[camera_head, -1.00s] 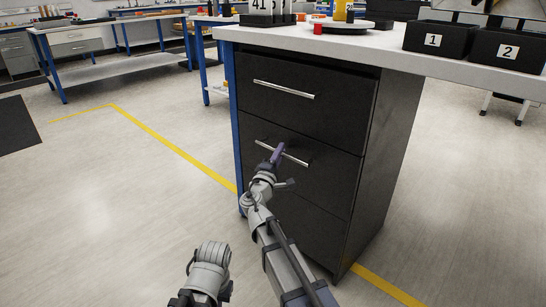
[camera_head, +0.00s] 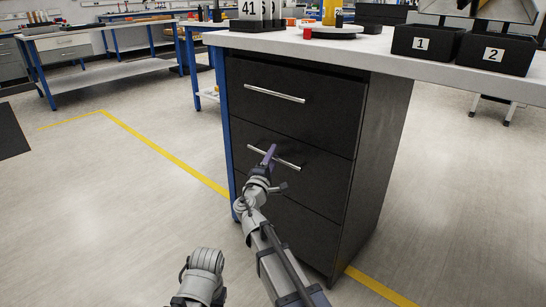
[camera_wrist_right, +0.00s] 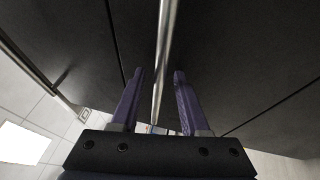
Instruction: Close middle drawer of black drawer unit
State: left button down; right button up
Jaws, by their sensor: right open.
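The black drawer unit (camera_head: 375,160) stands under the workbench, with three drawers stacked in its front. The middle drawer (camera_head: 325,178) has a silver bar handle (camera_head: 290,163). Its front looks about level with the drawers above and below; a small gap cannot be ruled out. My right gripper (camera_head: 269,154) is at this handle, with its purple fingers open. In the right wrist view the handle (camera_wrist_right: 163,50) runs between the two parted fingers (camera_wrist_right: 159,73); I cannot tell whether they touch it. My left arm shows low in the head view, but its gripper fingers do not.
The top drawer (camera_head: 300,115) looks shut and has its own handle (camera_head: 274,93). Black bins marked 1 (camera_head: 424,44) and 2 (camera_head: 497,54) stand on the benchtop (camera_head: 390,62). A blue bench leg (camera_head: 225,130) is left of the unit. Open floor lies to the left.

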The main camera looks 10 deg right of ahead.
jog(key=b+v, duration=0.1)
jog(key=v, duration=0.6)
jog(key=shift+s+a, duration=0.15)
jog(key=shift+s, duration=0.05)
jog(key=s+d+f+m+g+y, duration=0.1)
jog(key=s+d+f+m+g, duration=0.4)
jog(key=f, duration=0.3)
jog(key=s+d+f+m+g, duration=0.4)
jog(key=d+f+g, duration=0.15)
jog(key=f, duration=0.25)
jog(key=s+a+f+m+g+y, duration=0.2)
jog(key=s+a+f+g+y, duration=0.15)
jog(key=s+f+y, duration=0.2)
jog(key=s+a+f+m+g+y, duration=0.2)
jog(key=s+a+f+y, duration=0.2)
jog(key=s, duration=0.3)
jog(key=s+a+r+n+h+p, duration=0.15)
jog(key=a+r+p, duration=0.25)
jog(key=r+p, duration=0.4)
jog(key=s+a+r+n+g+y+p, duration=0.1)
jog(key=s+a+r+p, duration=0.25)
jog(key=r+p, duration=0.55)
jog(key=s+a+r+n+h+p, duration=0.15)
jog(key=a+r+p, duration=0.25)
jog(key=r+p, duration=0.4)
notch_tip(320, 180, up, 35)
jog(key=p, duration=3.5)
jog(key=shift+w+f+y, duration=0.15)
jog(key=shift+w+y, duration=0.05)
jog(key=shift+y, duration=0.15)
